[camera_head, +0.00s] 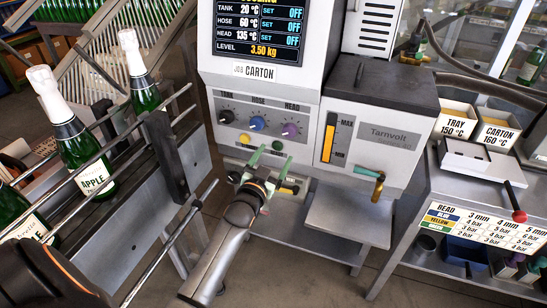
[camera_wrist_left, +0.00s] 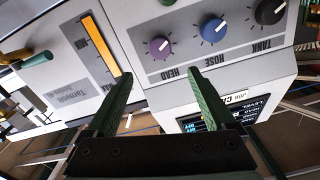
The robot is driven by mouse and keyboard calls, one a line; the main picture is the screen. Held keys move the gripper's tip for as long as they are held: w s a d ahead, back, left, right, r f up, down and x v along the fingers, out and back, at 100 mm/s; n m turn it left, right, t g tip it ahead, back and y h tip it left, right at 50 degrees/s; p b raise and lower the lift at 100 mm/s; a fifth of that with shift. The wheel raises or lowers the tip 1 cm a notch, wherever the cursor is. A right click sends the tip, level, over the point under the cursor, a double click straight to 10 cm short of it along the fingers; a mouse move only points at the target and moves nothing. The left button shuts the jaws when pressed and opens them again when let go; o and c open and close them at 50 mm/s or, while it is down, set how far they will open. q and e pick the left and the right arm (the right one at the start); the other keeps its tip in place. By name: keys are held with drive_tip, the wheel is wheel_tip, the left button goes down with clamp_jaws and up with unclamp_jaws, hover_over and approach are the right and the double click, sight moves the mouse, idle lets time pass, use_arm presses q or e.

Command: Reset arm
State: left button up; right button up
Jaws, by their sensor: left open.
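My left gripper (camera_head: 270,163) is in front of the lower part of the white Tarnvolt machine (camera_head: 345,80), below its knobs. Its two green fingers are spread apart with nothing between them. In the left wrist view the gripper (camera_wrist_left: 161,75) is open and empty, with the knob panel beyond the fingertips. The black tank knob (camera_head: 227,116), the blue hose knob (camera_head: 257,123) and the purple head knob (camera_head: 290,130) are in a row above it. My right gripper is not in view.
Bottles with white tops (camera_head: 82,140) stand in a metal rail conveyor at left. A brass-tipped nozzle (camera_head: 378,188) hangs at the machine's right. A bench (camera_head: 450,180) with tray and carton bins and a red-knobbed lever (camera_head: 519,215) stands at right. A bare shelf (camera_head: 345,218) is below the machine.

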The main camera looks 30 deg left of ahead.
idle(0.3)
use_arm(q)
drive_tip(key=s+d+f+g+h, duration=0.2)
drive_tip(key=s+d+f, duration=0.4)
drive_tip(key=s, duration=0.3)
drive_tip(key=s+d+f+m+g+h, duration=0.1)
drive_tip(key=s+d+f+g+h, duration=0.1)
drive_tip(key=s+d+f, duration=0.4)
drive_tip(key=s+d+f+g+h, duration=0.2)
drive_tip(key=s+d+f+g, duration=0.2)
drive_tip(key=s+f, duration=0.5)
drive_tip(key=s+d, duration=0.2)
drive_tip(key=s, duration=0.2)
drive_tip(key=shift+s+f+m, duration=0.3)
drive_tip(key=shift+s+f, duration=0.05)
